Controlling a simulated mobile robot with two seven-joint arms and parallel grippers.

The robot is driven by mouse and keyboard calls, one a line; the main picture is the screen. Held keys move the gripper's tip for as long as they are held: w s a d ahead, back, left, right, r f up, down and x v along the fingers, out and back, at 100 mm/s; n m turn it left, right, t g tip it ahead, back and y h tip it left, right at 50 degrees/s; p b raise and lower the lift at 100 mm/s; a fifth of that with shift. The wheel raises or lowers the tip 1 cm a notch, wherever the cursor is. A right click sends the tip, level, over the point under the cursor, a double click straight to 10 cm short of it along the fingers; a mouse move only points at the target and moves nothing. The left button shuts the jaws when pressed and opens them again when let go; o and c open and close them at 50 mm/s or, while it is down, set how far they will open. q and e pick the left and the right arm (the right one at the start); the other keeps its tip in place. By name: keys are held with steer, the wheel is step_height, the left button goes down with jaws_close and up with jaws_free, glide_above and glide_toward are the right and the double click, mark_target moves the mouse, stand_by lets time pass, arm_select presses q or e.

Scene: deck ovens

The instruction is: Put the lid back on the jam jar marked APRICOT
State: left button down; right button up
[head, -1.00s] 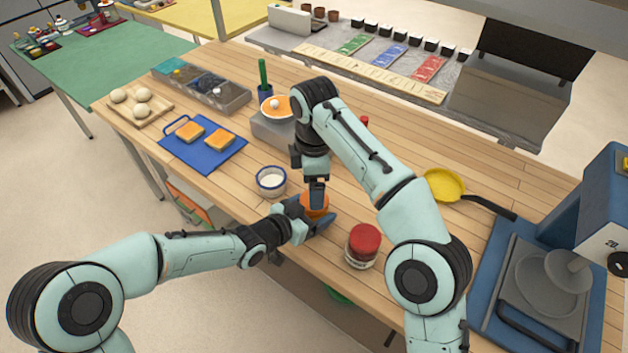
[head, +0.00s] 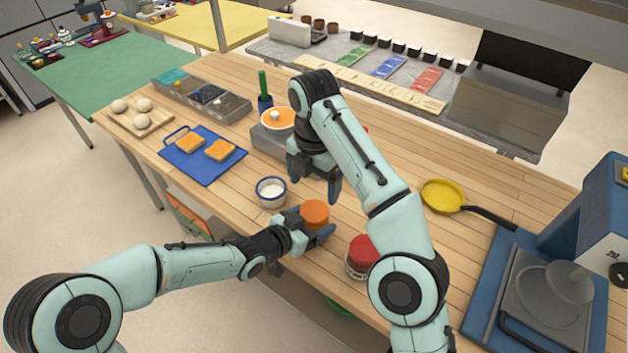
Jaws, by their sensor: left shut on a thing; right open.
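A jar with an orange top (head: 314,213) stands near the front edge of the wooden table. My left gripper (head: 313,229) is shut around its side, from the left. The orange top looks level, like a lid on the jar, but the fingers hide most of the body and I can read no label. My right gripper (head: 321,187) is open and empty, pointing down, above and just behind the orange top, apart from it. A second jar with a red lid (head: 363,248) stands to the right, partly covered by my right arm.
A small white bowl with a blue rim (head: 271,192) stands close behind my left gripper. A blue board (head: 198,166) with toast lies further left. A yellow pan (head: 442,196) and a blue machine (head: 560,270) are at the right. Bare wood lies between pan and jars.

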mark_target(314, 211)
steer(key=shift+f, duration=0.15)
steer(key=shift+f, duration=3.85)
steer(key=c, duration=1.1)
steer(key=m, duration=0.9)
steer(key=shift+m, duration=0.4)
steer(key=o, duration=1.2)
steer(key=shift+c, duration=0.2)
